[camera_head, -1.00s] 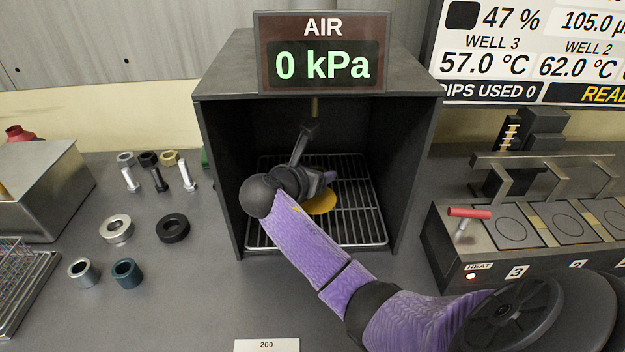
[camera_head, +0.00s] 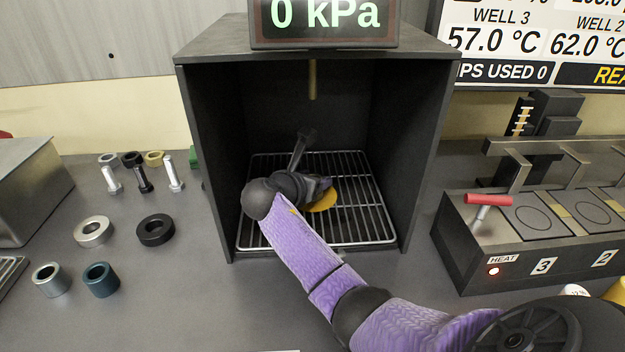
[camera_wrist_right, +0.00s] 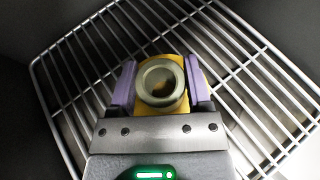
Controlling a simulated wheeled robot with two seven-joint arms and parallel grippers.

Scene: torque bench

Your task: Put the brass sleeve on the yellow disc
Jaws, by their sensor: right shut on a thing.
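The brass sleeve (camera_wrist_right: 147,87) is a short, pale brassy ring in the right wrist view, seen from above between two purple fingers. My right gripper (camera_head: 324,184) is inside the dark open-fronted chamber and is shut on the sleeve, one finger on each side. The yellow disc (camera_head: 322,201) lies on the wire rack, partly covered by the gripper. In the right wrist view the disc (camera_wrist_right: 148,108) shows around and behind the sleeve. I cannot tell whether the sleeve touches it. In the head view the gripper hides the sleeve. My left gripper is not in view.
The chamber (camera_head: 425,130) has side walls and a roof close around my right arm, with a thin rod (camera_head: 312,80) hanging inside. A heater block (camera_head: 480,260) with a red-handled lever stands right. Bolts, rings and a teal sleeve (camera_head: 101,281) lie left.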

